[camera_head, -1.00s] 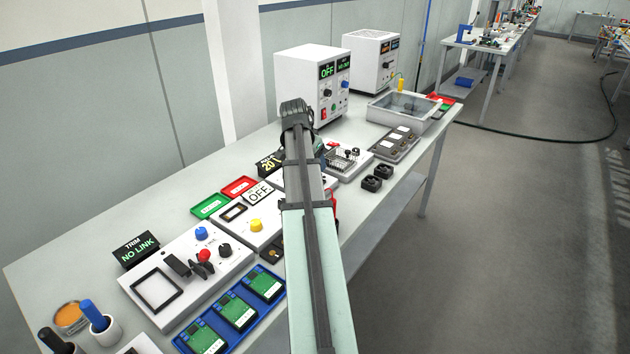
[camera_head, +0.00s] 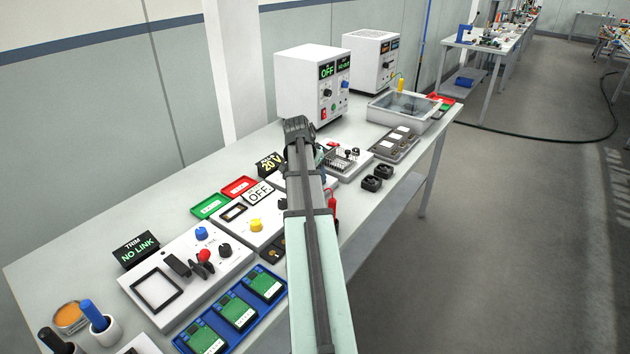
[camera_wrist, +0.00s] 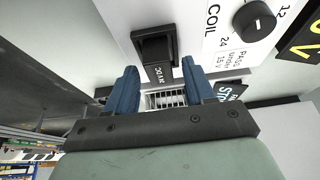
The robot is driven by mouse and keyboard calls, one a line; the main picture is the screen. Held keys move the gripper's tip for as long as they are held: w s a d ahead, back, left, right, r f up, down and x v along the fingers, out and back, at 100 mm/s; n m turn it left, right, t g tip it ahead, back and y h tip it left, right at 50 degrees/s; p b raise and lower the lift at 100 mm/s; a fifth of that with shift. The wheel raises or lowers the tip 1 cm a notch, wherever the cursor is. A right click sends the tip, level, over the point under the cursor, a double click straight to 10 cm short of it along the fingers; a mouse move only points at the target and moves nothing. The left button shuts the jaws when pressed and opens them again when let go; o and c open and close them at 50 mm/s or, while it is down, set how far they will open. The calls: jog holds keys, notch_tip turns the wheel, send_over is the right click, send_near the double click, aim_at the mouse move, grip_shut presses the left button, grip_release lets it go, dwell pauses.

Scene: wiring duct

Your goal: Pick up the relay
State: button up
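In the wrist view my gripper (camera_wrist: 159,74) has its two blue fingers apart, with a gap between the tips. A black square part (camera_wrist: 155,46) with a raised rim stands just beyond the fingertips on the white panel. A dark piece with white lettering, seemingly a "V DC" rating, shows between the fingers, close below the square part. One of these may be the relay; I cannot tell which, nor whether a finger touches it. A white slotted piece (camera_wrist: 166,99) shows deeper between the fingers.
The white panel has a black COIL knob (camera_wrist: 256,20); its display (camera_head: 270,164) reads 20 V. In the head view, a blue tray (camera_head: 233,314) of green boards, green tray (camera_head: 210,206), red tray (camera_head: 240,187) and black blocks (camera_head: 378,177) stand nearby. The table's front edge is close.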

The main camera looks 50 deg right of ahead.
grip_shut()
jog(key=shift+r, duration=0.15)
